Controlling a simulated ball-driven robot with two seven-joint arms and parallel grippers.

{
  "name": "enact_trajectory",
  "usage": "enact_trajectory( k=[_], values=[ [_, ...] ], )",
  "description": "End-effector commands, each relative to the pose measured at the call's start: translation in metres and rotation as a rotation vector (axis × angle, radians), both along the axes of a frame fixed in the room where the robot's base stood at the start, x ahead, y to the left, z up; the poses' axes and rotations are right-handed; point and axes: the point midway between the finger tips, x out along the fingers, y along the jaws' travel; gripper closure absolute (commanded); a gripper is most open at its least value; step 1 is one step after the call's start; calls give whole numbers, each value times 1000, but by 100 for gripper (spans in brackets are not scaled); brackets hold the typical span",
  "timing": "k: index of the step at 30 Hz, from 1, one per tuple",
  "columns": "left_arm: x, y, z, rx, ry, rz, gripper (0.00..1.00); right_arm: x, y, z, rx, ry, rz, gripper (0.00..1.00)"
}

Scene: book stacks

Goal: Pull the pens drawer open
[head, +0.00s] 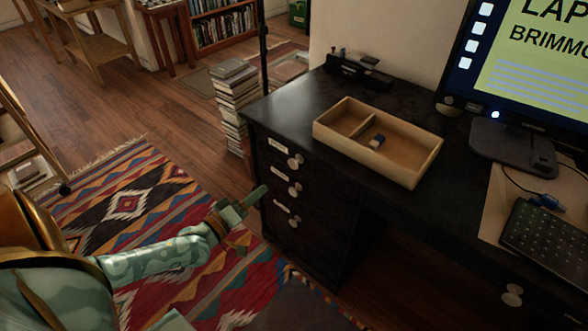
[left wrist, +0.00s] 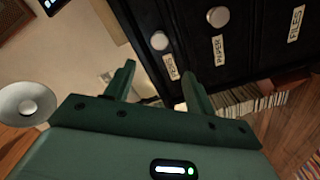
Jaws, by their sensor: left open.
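The black desk has a column of drawers on its left side. The pens drawer (head: 275,157) is the top one and looks shut. Its round metal knob (head: 295,161) also shows in the left wrist view (left wrist: 160,41), beside the white PENS label (left wrist: 170,67). Below it are the paper drawer (head: 274,180) and the files drawer (head: 279,217), both looking shut. My left gripper (head: 256,216) is open and empty, left of the drawer fronts and lower than the pens knob. In the left wrist view its fingers (left wrist: 158,68) point toward the pens knob, apart from it. My right gripper is not in view.
A wooden tray (head: 426,165) with a small dark object stands on the desk, near a monitor (head: 520,70) and keyboard (head: 548,237). A book stack (head: 235,105) stands on the floor behind the desk's left corner. A patterned rug (head: 125,205) covers clear floor left of the drawers.

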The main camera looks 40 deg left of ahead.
Motion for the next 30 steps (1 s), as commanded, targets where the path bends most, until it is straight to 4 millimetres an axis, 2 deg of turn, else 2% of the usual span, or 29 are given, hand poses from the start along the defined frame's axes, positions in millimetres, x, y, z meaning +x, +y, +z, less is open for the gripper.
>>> enact_trajectory(
  k=[2,5,8,9,12,18,24,30],
  values=[
    [13,-1,-3,0,-1,1,45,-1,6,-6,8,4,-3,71],
    [36,-3,-5,2,1,1,45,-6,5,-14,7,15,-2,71],
    [63,-5,-7,4,2,0,45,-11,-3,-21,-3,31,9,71],
    [73,-6,-7,4,2,0,45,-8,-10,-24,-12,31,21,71],
    [98,-8,-7,4,3,0,45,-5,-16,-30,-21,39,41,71],
    [136,-11,-6,5,4,-1,45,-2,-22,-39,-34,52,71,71],
    [152,-12,-3,4,4,-1,45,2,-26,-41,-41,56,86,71],
    [154,-12,-1,5,3,-1,45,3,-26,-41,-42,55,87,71]
  ],
)
